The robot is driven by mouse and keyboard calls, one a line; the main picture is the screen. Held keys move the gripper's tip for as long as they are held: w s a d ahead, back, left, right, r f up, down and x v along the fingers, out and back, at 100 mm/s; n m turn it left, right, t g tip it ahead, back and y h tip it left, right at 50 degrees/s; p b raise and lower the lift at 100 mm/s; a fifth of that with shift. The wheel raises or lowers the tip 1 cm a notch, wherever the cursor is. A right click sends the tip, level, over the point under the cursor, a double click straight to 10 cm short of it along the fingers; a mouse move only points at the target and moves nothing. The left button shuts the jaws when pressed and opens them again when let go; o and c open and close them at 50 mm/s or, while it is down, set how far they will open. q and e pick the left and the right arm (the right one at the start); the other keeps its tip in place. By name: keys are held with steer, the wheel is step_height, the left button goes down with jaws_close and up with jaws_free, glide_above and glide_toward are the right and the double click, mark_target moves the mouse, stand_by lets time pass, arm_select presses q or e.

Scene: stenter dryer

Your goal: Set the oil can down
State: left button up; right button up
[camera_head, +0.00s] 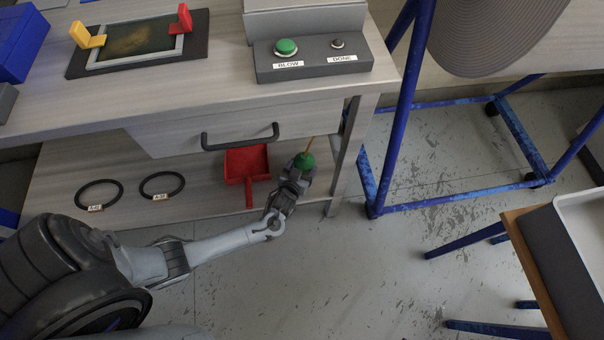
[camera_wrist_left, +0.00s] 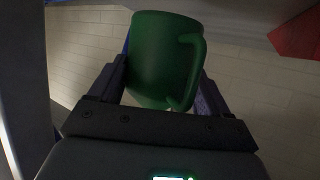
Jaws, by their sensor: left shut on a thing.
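The oil can is green with a thin orange-brown spout (camera_head: 309,146). Its green body (camera_head: 304,161) shows just past my left gripper (camera_head: 297,176) in the head view, at the right end of the lower shelf, under the drawer. In the left wrist view the green can (camera_wrist_left: 165,58), with a handle loop on its right side, sits between the two fingers of my left gripper (camera_wrist_left: 165,80). The gripper is shut on the can. The can's underside and whether it touches the shelf cannot be told. My right gripper is not in view.
The lower shelf (camera_head: 75,170) holds a red dustpan (camera_head: 246,166) left of the can and two black rings (camera_head: 161,186) further left. A table leg (camera_head: 351,150) stands close on the right. The drawer handle (camera_head: 240,138) juts out above.

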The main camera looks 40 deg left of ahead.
arm_select(q)
step_height(320, 180, down, 3)
steer(key=shift+a+f+b, duration=0.1)
steer(key=shift+f+b, duration=0.1)
steer(key=shift+b, duration=1)
steer(key=o, duration=1.5)
steer(key=shift+f, duration=0.15)
